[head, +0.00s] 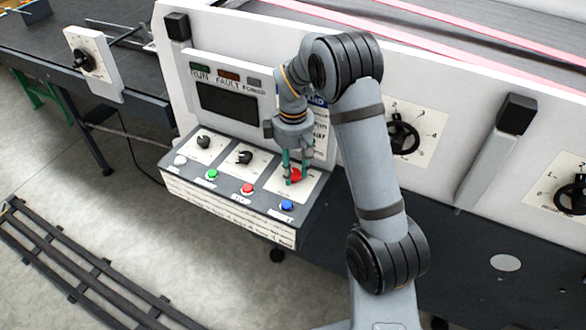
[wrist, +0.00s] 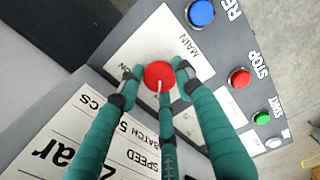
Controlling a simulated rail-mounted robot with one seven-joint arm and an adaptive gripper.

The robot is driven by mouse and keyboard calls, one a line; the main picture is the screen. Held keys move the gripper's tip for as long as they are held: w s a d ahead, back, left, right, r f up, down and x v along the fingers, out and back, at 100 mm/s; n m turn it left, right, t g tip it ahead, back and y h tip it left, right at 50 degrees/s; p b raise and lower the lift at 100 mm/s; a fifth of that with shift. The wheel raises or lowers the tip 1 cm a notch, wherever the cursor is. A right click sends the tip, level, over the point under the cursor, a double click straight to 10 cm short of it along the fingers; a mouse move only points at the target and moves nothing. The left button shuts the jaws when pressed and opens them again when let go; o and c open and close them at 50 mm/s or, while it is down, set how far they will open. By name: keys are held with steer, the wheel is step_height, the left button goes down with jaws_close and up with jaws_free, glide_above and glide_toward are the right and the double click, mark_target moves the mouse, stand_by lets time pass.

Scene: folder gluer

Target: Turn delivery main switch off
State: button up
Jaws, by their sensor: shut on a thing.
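The main switch is a red rotary knob (head: 296,174) on a white plate at the right end of the sloped control panel. In the wrist view the red knob (wrist: 159,75) has a pale pointer line, and the word MAIN is printed beside it. My gripper (head: 293,172) points down over the knob. The fingers hide part of the plate's position lettering, so I cannot read which setting the pointer marks.
Blue (head: 287,206), red (head: 247,189), green (head: 212,174) and white (head: 180,160) buttons line the panel's front edge. Two black knobs (head: 245,157) (head: 204,142) sit left of the main switch. A dark display (head: 228,103) is above. A black dial (head: 403,137) is on the wall to the right.

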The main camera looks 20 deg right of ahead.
mark_target(293, 173)
steer(key=o, duration=1.1)
steer(key=shift+o, duration=0.2)
step_height(293, 173, up, 12)
stand_by(0.3)
step_height(293, 173, down, 12)
steer(key=shift+f, duration=0.1)
stand_by(0.4)
